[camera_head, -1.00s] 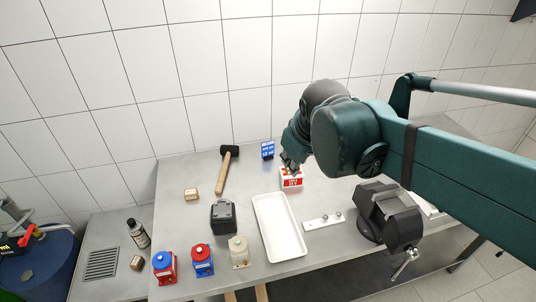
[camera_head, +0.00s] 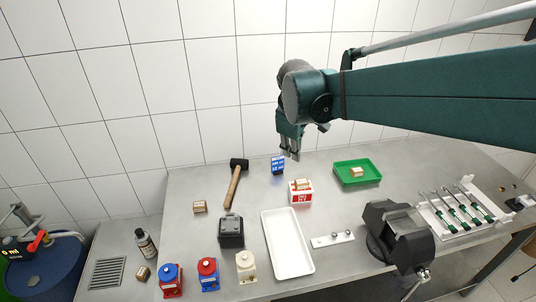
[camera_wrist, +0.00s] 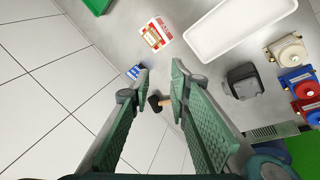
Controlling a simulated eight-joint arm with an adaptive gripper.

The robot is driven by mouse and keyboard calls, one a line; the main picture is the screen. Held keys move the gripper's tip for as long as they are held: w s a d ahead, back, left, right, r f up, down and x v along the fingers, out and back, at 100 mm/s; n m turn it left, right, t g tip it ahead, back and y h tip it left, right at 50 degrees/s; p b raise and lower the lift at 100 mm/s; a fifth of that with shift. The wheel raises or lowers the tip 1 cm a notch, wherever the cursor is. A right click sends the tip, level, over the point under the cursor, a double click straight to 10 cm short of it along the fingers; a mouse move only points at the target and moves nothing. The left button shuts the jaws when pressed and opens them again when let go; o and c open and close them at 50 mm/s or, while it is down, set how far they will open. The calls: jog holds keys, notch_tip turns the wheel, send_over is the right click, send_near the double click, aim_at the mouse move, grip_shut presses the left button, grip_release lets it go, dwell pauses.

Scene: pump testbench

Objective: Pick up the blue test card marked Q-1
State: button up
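A small blue card (camera_head: 278,167) with white print stands at the back of the grey table, near the wall. The print is too small to read. In the wrist view the blue card (camera_wrist: 134,71) shows beside the left fingertip, partly covered by it. My gripper (camera_head: 290,154) is in the air just above and right of the card in the head view. In the wrist view my gripper (camera_wrist: 160,69) is open, with nothing between its fingers.
A red-and-white box (camera_head: 300,197) with a small block on top stands in front of the card. A black-headed hammer (camera_head: 234,184) lies to its left. A green tray (camera_head: 345,176), a white tray (camera_head: 270,232) and a vise (camera_head: 399,233) lie around.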

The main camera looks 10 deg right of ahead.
jog(key=shift+w+a+f+n+g+h, duration=0.1)
jog(key=shift+w+f+n+g+h, duration=0.4)
jog(key=shift+w+f+n, duration=2.5)
jog(key=shift+w+a+f+n+g+h, duration=0.1)
jog(key=shift+w+f+n+g+h, duration=0.45)
jog(key=shift+w+f, duration=4.85)
jog(key=shift+w+a+f+n+g+h, duration=0.1)
jog(key=shift+w+f+n+g+h, duration=0.4)
jog(key=shift+w+f+n, duration=3.55)
jog(key=w+r+m, duration=0.1)
jog(key=w+m, duration=0.1)
jog(key=w+r+m, duration=0.1)
jog(key=r+m, duration=0.1)
jog(key=shift+w+r+m, duration=0.1)
jog(key=shift+w+m, duration=0.2)
jog(key=shift+w, duration=0.05)
jog(key=shift+y, duration=0.25)
jog(key=shift+x, duration=1.3)
send_over(278, 170)
jog(key=shift+w+a+f, duration=0.1)
jog(key=shift+f, duration=2.3)
